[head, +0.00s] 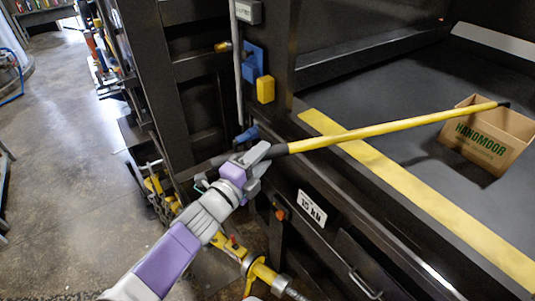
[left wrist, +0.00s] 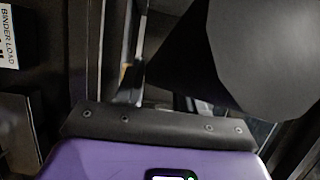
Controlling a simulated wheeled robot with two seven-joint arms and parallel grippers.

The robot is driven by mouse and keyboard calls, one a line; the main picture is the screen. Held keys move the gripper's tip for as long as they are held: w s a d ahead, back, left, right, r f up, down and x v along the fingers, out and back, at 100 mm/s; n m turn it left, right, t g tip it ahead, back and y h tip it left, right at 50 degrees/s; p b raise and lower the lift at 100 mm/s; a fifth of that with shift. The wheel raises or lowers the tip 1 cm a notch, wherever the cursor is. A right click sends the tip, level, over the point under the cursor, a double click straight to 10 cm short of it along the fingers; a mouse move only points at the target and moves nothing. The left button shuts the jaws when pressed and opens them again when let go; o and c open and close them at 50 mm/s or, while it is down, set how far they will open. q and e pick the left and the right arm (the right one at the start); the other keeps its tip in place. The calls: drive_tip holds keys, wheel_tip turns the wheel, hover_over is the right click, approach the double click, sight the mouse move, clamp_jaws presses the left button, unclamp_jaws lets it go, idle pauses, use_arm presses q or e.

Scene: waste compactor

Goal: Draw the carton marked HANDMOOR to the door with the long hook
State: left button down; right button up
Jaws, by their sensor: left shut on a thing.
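The open brown carton (head: 487,139) marked HANDMOOR in green stands inside the dark compactor chamber, at the right of the head view. The long yellow hook (head: 385,127) reaches from my left gripper across the sill to the carton. Its dark far end lies over the carton's open top; whether it touches a wall I cannot tell. My left gripper (head: 262,158) is shut on the dark grip of the hook, outside the door opening. In the left wrist view a large dark round shape (left wrist: 265,55), apparently the hook's grip, fills the upper right.
A yellow stripe (head: 420,195) marks the sill of the chamber. The chamber floor (head: 400,85) between sill and carton looks clear. A blue and a yellow block (head: 265,89) sit on the door post. A yellow pipe fitting (head: 262,272) is below my arm.

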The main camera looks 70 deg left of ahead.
use_arm(q)
drive_tip(key=s+d+p, duration=0.4)
drive_tip(key=s+p, duration=0.3)
drive_tip(key=s, duration=1)
drive_tip(key=shift+s, duration=0.35)
idle(0.8)
drive_tip(key=shift+r+p, duration=0.15)
drive_tip(key=shift+p, duration=0.2)
wheel_tip(320, 180, up, 13)
drive_tip(key=w+p, duration=0.2)
drive_tip(key=p, duration=1.1)
drive_tip(key=shift+a+p, duration=0.15)
drive_tip(key=shift+p, duration=0.15)
